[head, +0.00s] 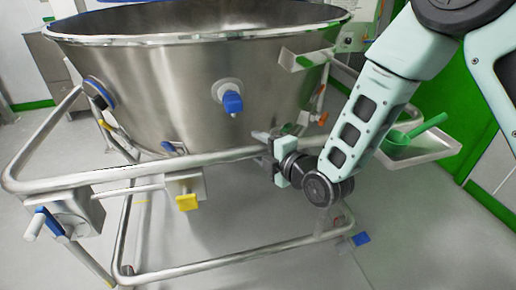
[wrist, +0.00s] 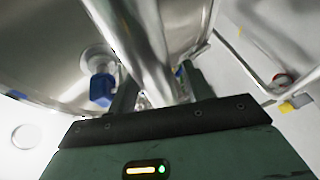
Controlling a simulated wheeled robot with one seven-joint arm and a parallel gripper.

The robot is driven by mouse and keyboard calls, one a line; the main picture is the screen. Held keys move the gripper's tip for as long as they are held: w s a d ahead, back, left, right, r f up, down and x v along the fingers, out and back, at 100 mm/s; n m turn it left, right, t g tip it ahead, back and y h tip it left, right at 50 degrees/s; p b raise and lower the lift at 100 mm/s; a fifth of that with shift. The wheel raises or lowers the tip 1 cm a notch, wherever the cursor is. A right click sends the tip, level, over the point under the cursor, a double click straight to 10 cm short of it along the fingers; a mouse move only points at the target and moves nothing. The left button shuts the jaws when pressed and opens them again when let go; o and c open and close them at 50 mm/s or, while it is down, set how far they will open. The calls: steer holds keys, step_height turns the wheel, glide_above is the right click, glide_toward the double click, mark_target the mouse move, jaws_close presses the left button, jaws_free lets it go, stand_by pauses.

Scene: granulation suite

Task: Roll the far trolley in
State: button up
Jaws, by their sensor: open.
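A trolley with a tubular steel frame (head: 60,187) carries a large steel bowl (head: 165,85); it fills most of the head view. It is the only trolley I can make out. My gripper (head: 266,143) is at the right part of the frame's upper front rail, in front of the bowl. In the wrist view my gripper (wrist: 158,85) has its fingers apart, with the steel rail (wrist: 143,45) running between them. I cannot tell whether either finger touches the rail. The rail's far side is hidden.
A blue-capped port (head: 232,102) sticks out of the bowl near my gripper. A yellow tab (head: 187,202) hangs below the rail. A tray (head: 425,152) with a green scoop (head: 416,130) is at the right, by a green wall panel (head: 455,95). Grey floor (head: 35,265) lies open at front left.

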steer(key=shift+w+a+f, duration=0.15)
steer(key=shift+w+a, duration=0.3)
steer(key=shift+w, duration=0.05)
jaws_close()
